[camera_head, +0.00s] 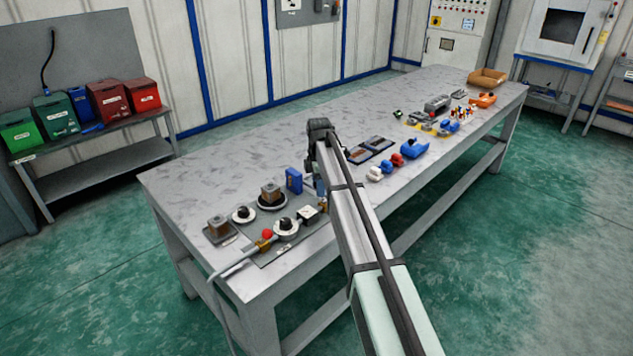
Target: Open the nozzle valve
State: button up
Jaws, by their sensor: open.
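A small red knob on a brass-coloured fitting, seemingly the nozzle valve (266,236), sits near the front left of the grey table. A pale hose (232,268) runs from it over the table's left edge. The valve's exact handle position is too small to tell. My arm reaches in from the lower right, and its wrist bends down over the table. My gripper (321,200) hangs to the right of the valve, apart from it, beside the dark plate. It is open, with its fingers small and partly hidden by my arm.
A dark plate (262,254) carries round fittings, including a white-rimmed one (286,228) close to the valve. A blue block (293,180) stands near my gripper. Dark trays (371,149) and several coloured parts lie farther right. The table's (215,178) back left is clear.

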jog(key=shift+s+d+r, duration=0.2)
jog(key=shift+s+d, duration=0.35)
jog(key=shift+s+d+r, duration=0.15)
jog(key=shift+s+d, duration=0.35)
jog(key=shift+s, duration=0.05)
jog(key=shift+d, duration=0.1)
jog(key=shift+s+d, duration=0.15)
jog(key=shift+s, duration=0.05)
jog(key=shift+s+d+f, duration=0.25)
jog(key=shift+s+d, duration=0.4)
jog(key=shift+o, duration=0.6)
jog(key=shift+r, duration=0.15)
notch_tip(320, 180, up, 8)
jog(key=shift+w+a, duration=0.2)
dwell(0.6)
